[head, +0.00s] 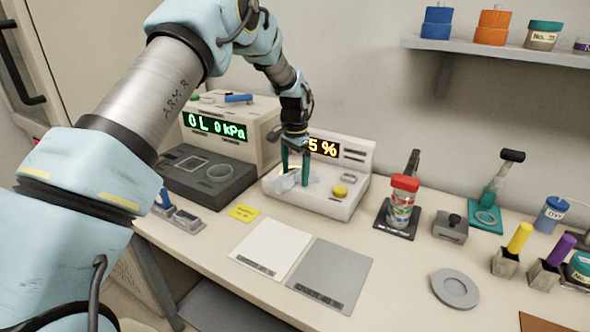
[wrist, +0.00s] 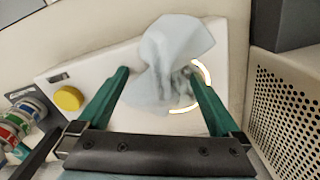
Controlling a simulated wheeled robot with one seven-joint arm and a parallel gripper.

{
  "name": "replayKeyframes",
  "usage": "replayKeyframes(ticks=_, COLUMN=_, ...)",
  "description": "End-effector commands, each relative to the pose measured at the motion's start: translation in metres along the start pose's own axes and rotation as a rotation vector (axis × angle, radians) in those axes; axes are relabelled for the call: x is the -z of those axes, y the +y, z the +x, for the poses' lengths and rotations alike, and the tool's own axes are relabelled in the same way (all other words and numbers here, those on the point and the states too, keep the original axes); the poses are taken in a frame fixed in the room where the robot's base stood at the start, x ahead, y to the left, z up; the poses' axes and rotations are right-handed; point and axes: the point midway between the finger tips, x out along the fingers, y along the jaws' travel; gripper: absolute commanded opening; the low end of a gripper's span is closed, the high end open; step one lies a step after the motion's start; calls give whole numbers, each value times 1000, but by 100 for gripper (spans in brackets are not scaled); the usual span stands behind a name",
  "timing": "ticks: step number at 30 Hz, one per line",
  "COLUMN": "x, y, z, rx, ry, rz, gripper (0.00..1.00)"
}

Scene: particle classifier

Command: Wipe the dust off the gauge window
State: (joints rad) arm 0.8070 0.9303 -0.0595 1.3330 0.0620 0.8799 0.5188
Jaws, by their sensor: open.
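A pale blue crumpled cloth (wrist: 175,45) lies on the white instrument (head: 325,205) with the amber display (head: 323,148). A round window with a lit, pale yellow rim (wrist: 207,78) shows beside the cloth in the wrist view, and the cloth covers part of it. Grey smudges show near the rim, but I cannot tell dust from shadow. My gripper (head: 295,177) is open above the instrument, pointing down, with its green fingers (wrist: 157,71) spread on either side of the cloth. In the head view the cloth (head: 286,183) is partly hidden by the fingers.
A yellow knob (head: 340,191) sits on the instrument's right side. A box with a green display (head: 215,125) and a dark base (head: 203,178) stand to the left. A red-lidded jar (head: 402,200) stands to the right. White (head: 268,245) and grey (head: 330,275) mats lie in front.

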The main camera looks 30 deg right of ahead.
Motion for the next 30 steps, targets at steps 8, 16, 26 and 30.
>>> replayKeyframes(ticks=8, x=0, y=0, z=3, rx=0, ry=-1, rz=0, gripper=87)
replayKeyframes(ticks=16, x=0, y=0, z=3, rx=0, ry=-1, rz=0, gripper=70)
replayKeyframes(ticks=26, x=0, y=0, z=3, rx=0, ry=-1, rz=0, gripper=49)
replayKeyframes(ticks=30, x=0, y=0, z=3, rx=0, ry=-1, rz=0, gripper=41)
